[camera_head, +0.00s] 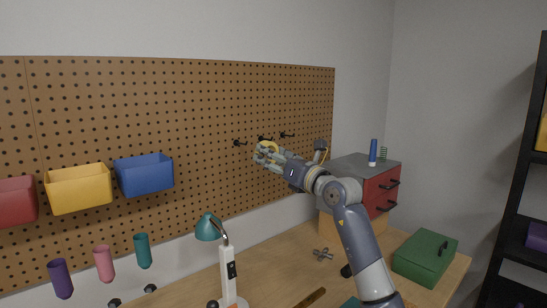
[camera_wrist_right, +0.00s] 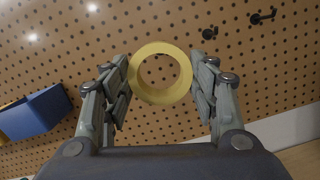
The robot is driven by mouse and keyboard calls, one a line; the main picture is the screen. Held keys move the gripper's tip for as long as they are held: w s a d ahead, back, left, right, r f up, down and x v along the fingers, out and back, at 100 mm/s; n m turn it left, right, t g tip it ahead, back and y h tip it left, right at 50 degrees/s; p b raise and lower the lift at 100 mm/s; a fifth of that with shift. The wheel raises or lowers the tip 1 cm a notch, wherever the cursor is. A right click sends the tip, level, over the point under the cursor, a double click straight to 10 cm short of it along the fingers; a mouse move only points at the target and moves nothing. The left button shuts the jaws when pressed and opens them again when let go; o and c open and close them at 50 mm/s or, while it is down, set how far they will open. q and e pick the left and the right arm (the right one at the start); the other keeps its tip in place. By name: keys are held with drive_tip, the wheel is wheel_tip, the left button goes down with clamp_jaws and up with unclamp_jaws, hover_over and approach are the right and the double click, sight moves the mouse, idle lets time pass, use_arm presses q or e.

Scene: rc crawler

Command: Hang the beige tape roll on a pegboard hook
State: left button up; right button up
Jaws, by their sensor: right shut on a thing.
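The beige tape roll (camera_wrist_right: 137,75) is pinched at its rim between the two fingers of my right gripper (camera_wrist_right: 160,88), its round hole facing the wrist camera. In the head view the roll (camera_head: 268,146) is partly hidden by the fingers of the gripper (camera_head: 266,155), which is held up at the pegboard (camera_head: 190,110) close to the hooks. A black hook (camera_head: 240,142) shows left of the gripper, and another hook (camera_head: 287,134) to its upper right. A third hook (camera_head: 265,138) is just above the roll. I cannot tell whether the roll touches a hook. My left gripper is out of view.
Blue (camera_head: 145,175) and yellow (camera_head: 78,190) bins hang left on the pegboard. A teal lamp (camera_head: 208,227) stands on the workbench below. A red drawer cabinet (camera_head: 381,190) with a blue bottle (camera_head: 373,153) and a green box (camera_head: 425,257) are to the right.

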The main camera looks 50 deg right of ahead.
drive_tip(key=shift+w+d+r+p, duration=0.1)
drive_tip(key=shift+w+r+p, duration=0.35)
drive_tip(key=shift+w, duration=0.3)
drive_tip(key=shift+w+f, duration=0.1)
drive_tip(key=shift+w, duration=0.25)
drive_tip(key=shift+f+p+x, duration=0.3)
drive_tip(key=shift+p+x, duration=0.3)
drive_tip(key=shift+x, duration=1)
drive_tip(key=shift+f+p+x, duration=0.25)
drive_tip(key=shift+p+x, duration=0.35)
drive_tip(key=shift+x, duration=1.05)
drive_tip(key=shift+f+p+x, duration=0.3)
drive_tip(key=shift+p+x, duration=0.3)
drive_tip(key=shift+x, duration=1)
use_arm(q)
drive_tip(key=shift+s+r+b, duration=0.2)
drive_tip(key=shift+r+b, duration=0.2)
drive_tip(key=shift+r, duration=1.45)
use_arm(e)
drive_tip(key=shift+w+f, duration=0.25)
drive_tip(key=shift+f, duration=0.55)
